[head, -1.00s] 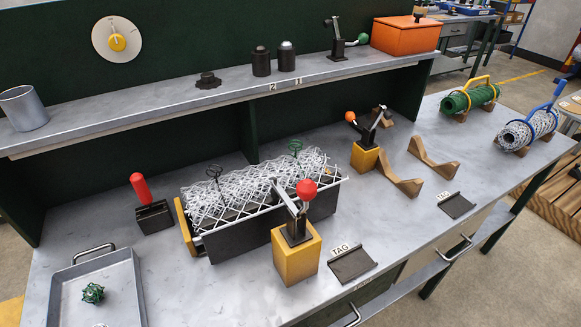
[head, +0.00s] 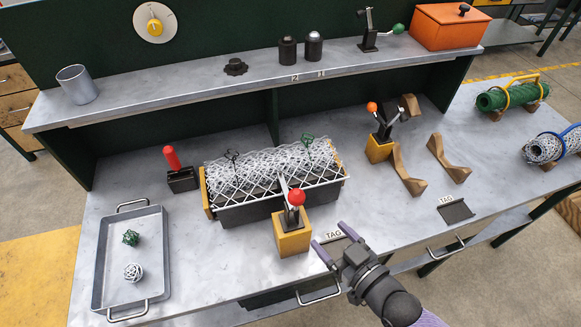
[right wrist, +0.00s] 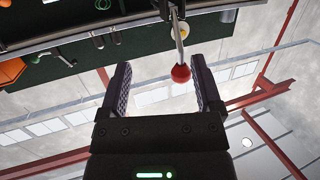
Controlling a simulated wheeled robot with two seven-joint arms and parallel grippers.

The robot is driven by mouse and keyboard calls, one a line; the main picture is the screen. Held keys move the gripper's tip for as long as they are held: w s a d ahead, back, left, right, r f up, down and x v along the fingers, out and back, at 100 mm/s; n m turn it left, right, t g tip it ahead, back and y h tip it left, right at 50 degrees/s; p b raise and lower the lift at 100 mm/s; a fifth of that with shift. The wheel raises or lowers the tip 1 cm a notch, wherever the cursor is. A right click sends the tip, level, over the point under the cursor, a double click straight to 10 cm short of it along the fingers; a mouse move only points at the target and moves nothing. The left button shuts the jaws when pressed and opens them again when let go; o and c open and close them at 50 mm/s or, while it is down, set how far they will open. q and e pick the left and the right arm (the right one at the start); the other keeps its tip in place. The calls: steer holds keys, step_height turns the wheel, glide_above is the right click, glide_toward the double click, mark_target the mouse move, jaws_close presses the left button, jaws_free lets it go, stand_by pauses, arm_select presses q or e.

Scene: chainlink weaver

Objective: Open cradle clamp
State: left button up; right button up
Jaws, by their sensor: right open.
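The nearer clamp has a yellow block (head: 292,238), a dark mount and a red ball knob (head: 297,197). Its metal arm (head: 283,185) reaches to the near side of the dark cradle (head: 240,213), which holds a white mesh roll (head: 262,170). My right gripper (head: 331,240) is open and empty, right of the yellow block and apart from the knob. In the right wrist view the red knob (right wrist: 181,73) appears between the fingers (right wrist: 161,85), nearer the right one; it looks farther off than the fingertips. My left gripper is not in view.
A similar clamp with an orange knob (head: 372,107) stands behind right, near wooden rests (head: 446,160). A tag plate (head: 456,210) lies to the right. A red-handled tool (head: 172,160) and a grey tray (head: 152,222) stand left. A shelf (head: 190,100) runs behind.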

steer(key=y, duration=0.2)
glide_toward(291, 191)
steer(key=w, duration=0.1)
steer(key=shift+n+t, duration=0.3)
steer(key=x, duration=0.3)
steer(key=f+x, duration=0.1)
steer(key=x, duration=0.6)
steer(key=shift+s+a+f, duration=0.1)
steer(key=shift+a+f, duration=0.05)
steer(key=shift+a, duration=0.05)
jaws_close()
